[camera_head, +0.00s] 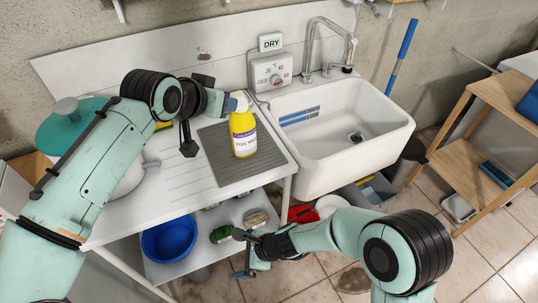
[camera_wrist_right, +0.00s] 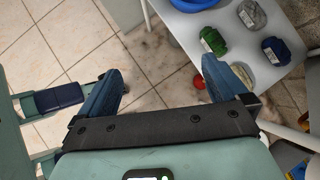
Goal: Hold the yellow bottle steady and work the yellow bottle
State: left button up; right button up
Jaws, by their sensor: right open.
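The yellow bottle (camera_head: 243,134) stands upright on the grey ribbed mat (camera_head: 222,168) beside the sink. My right gripper (camera_head: 250,262) is low in front of the counter, well away from the bottle. In the right wrist view it (camera_wrist_right: 165,88) is open, with nothing between its blue fingers.
A white sink (camera_head: 330,130) with a tap and a control box (camera_head: 270,72) under a "DRY" sign is at the right. A wooden shelf (camera_head: 480,160) stands far right.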

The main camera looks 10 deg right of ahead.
jog(key=w+a+r+m+t+y, duration=0.2)
jog(key=w+a+r, duration=0.1)
jog(key=r, duration=0.6)
jog(key=w+a+r+m+t+y, duration=0.2)
jog(key=w+a+r+m+y, duration=0.15)
jog(key=r, duration=0.65)
jog(key=m+t+h, duration=0.5)
jog(key=t+h, duration=0.1)
send_near(243, 133)
jog(key=x, duration=0.4)
jog(key=d+f+x, duration=0.1)
jog(key=x, duration=0.8)
jog(key=shift+w+d+f, duration=0.2)
jog(key=shift+f, duration=0.2)
jog(key=c, duration=1.1)
jog(key=o, duration=1.1)
